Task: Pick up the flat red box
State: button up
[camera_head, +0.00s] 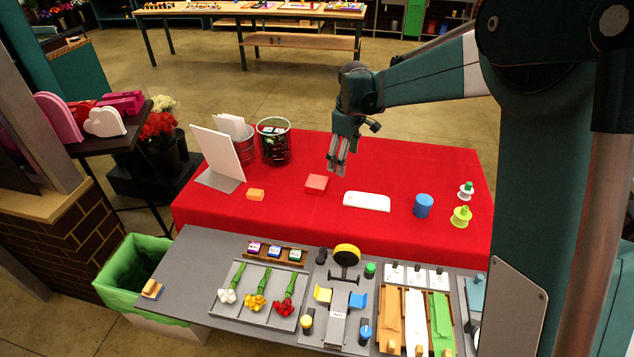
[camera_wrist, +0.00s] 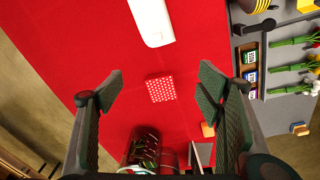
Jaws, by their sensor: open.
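The flat red box (camera_head: 316,183) lies on the red tablecloth near the middle of the table. In the wrist view its top shows white dots, and the box (camera_wrist: 161,89) sits ahead of my fingers, roughly centred between them. My gripper (camera_head: 338,168) is above the table, just right of and over the box in the head view. In the wrist view my gripper (camera_wrist: 156,88) has its two fingers wide apart with nothing between them. The gripper appears apart from the box.
A white flat case (camera_head: 367,201) lies right of the box, and an orange block (camera_head: 255,195) lies left. A wire basket (camera_head: 274,142) and a white upright board (camera_head: 217,152) stand at the back left. A blue cylinder (camera_head: 423,206) stands farther right. A grey workbench (camera_head: 196,262) adjoins in front.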

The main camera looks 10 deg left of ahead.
aim_at(317, 181)
jog(key=w+a+f+n+p, duration=0.1)
jog(key=a+f, duration=0.2)
jog(key=w+a+f+n+g+p, duration=0.1)
jog(key=w+a+f, duration=0.1)
jog(key=a+f, duration=0.1)
jog(key=w+a+f+n+p, duration=0.1)
jog(key=w+a+f, duration=0.1)
jog(key=a, duration=0.2)
jog(key=shift+a+f+p, duration=0.15)
jog(key=shift+f+p, duration=0.25)
jog(key=shift+f, duration=0.15)
jog(key=shift+f, duration=1.15)
jog(key=shift+f, duration=0.1)
jog(key=shift+w+a+f+p, duration=0.1)
jog(key=shift+f+p, duration=0.2)
jog(key=shift+f, duration=0.95)
jog(key=shift+a+f+p, duration=0.1)
jog(key=shift+f+p, duration=0.2)
jog(key=shift+f, duration=0.95)
jog(key=c, duration=1)
